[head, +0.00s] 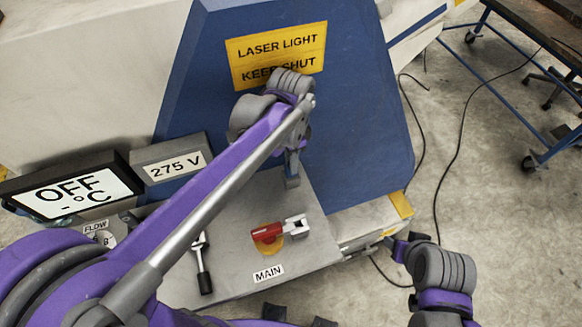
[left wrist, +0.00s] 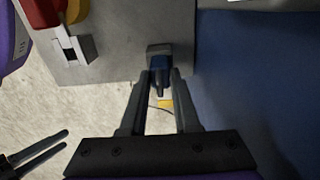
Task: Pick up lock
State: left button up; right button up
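The lock seems to be the small dark grey and blue piece (left wrist: 158,61) at the tips of my left gripper (left wrist: 162,78) in the left wrist view. That gripper's two fingers stand apart, one on each side of it; whether they press on it is unclear. In the head view my left gripper (head: 292,180) hangs over the grey panel, above and behind the red switch; the lock cannot be made out clearly there. My right gripper (head: 399,247) is off the panel's right side, and its two separated fingers show empty in the left wrist view (left wrist: 38,147).
The blue housing (head: 362,130) rises behind. Displays (head: 68,192) line the left.

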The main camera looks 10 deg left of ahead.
pick_arm(q)
grip_shut()
